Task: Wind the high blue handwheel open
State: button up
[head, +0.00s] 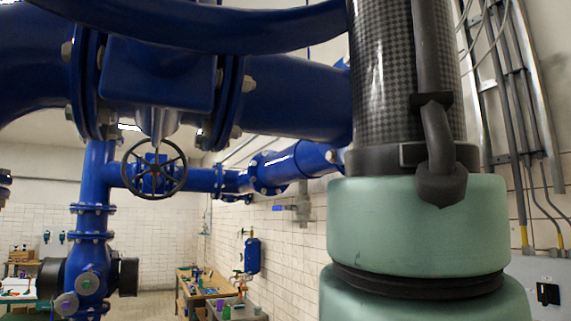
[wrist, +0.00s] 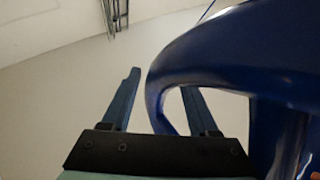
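A thick, smooth blue curved rim (wrist: 158,92), which looks like part of the blue handwheel, fills the right of the wrist view. My gripper (wrist: 160,82) is open around this rim. Its left finger is outside the curve, with a gap to the rim; its right finger shows through the opening inside the curve. Whether the right finger touches the rim I cannot tell. In the head view a blue arc (head: 190,36) crosses the top edge and may be the same wheel; its hub and most of it are out of frame. My gripper is not in the head view.
Blue pipes (head: 295,98) run across the left and middle. Grey conduits (head: 520,90) line the right wall. A workbench (head: 207,285) stands far back.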

jog(key=shift+c, duration=1.2)
grip_shut()
jog(key=shift+w+f, duration=0.1)
